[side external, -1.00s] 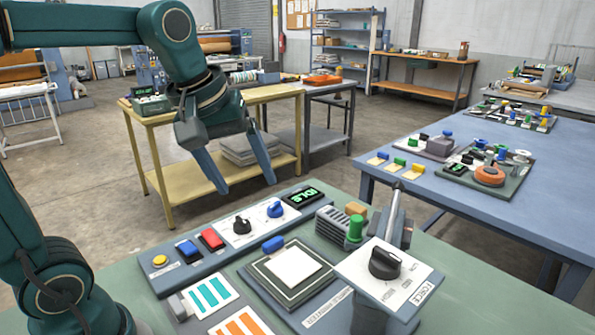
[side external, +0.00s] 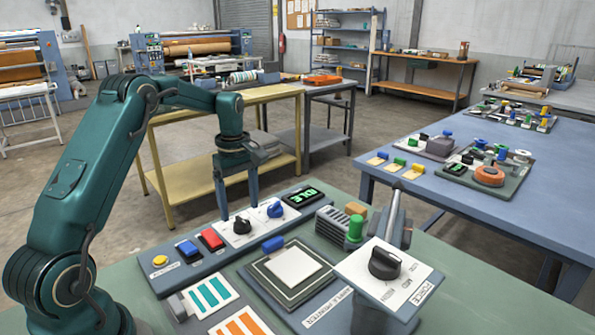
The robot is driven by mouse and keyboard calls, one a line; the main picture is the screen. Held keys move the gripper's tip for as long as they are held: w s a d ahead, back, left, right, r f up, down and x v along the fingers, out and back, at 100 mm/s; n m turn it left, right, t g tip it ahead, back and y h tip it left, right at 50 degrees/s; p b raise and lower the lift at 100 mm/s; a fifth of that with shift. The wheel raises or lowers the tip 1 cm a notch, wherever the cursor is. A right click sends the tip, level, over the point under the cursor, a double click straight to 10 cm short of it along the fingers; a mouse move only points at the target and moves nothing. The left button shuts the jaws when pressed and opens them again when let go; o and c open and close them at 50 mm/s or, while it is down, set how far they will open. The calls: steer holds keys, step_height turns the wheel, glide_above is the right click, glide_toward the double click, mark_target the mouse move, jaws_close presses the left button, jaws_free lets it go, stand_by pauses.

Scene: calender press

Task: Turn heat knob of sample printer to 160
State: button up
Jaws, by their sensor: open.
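The sample printer's control strip (side external: 172,279) lies along the back of the green table. On its white panel stand a black knob (side external: 242,226) and a blue knob (side external: 276,210). Their small labels are too small to read, so I cannot tell which one is heat or where its pointer is set. My gripper (side external: 240,211) points down with its fingers apart and empty. Its tips are in line with the black knob, one at each side in this view. I cannot tell whether they are above, behind or beside it. A display (side external: 305,196) reads IDLE in green.
A yellow button (side external: 160,260), a blue switch (side external: 187,248) and a red switch (side external: 211,239) sit left of the knobs. In front are a white square plate (side external: 293,269) and a tilted FORCE panel with a large black knob (side external: 385,263). A green cylinder (side external: 355,228) stands right.

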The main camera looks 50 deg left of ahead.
mark_target(241, 219)
steer(key=shift+f, duration=1.6)
jaws_close()
steer(key=shift+m, duration=0.4)
steer(key=m, duration=0.4)
steer(key=shift+m, duration=0.3)
steer(key=m, duration=0.4)
steer(key=shift+m, duration=0.3)
jaws_free()
